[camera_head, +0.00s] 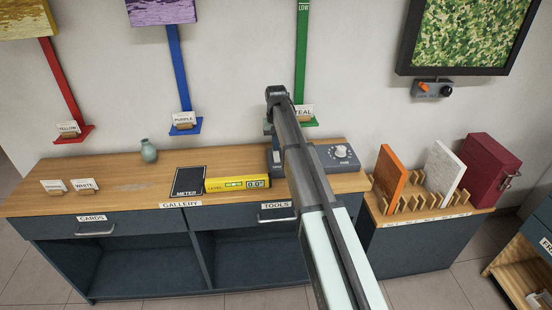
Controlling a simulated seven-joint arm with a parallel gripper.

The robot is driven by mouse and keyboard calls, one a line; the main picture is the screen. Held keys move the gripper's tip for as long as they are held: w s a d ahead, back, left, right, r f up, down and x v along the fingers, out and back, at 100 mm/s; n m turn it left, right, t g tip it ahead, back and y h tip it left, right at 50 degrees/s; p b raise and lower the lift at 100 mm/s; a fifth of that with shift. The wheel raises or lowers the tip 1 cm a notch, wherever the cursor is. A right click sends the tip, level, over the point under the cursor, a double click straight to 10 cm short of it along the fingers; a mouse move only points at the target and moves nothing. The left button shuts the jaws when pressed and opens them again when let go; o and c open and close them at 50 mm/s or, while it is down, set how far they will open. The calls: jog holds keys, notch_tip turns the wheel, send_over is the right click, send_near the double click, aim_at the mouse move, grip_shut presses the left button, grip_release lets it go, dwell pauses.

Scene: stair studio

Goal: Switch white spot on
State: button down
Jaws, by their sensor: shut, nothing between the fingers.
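A small grey control box (432,89) is on the wall under the framed green picture. It has an orange lever (423,87) and a round black knob (446,91); its labels are too small to read. A second grey box with a round white dial (341,151) stands at the back right of the counter. No lit spot can be made out. My arm reaches up from the bottom right, and my gripper (268,128) is small at its far end, above the back of the counter, left of both controls. It is shut and empty, and partly hidden by the arm.
The wooden counter (120,172) holds a yellow level (238,183), a black METER mat (188,189), a green vase (148,150) and a WHITE card (86,185). A slotted rack (420,208) with an orange panel (389,178) and a white panel (443,172) stands right, beside a red case (490,172).

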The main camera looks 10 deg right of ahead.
aim_at(277, 154)
jog(key=shift+f, duration=0.9)
dwell(0.6)
jog(key=shift+r, duration=3.5)
jog(key=shift+d, duration=0.1)
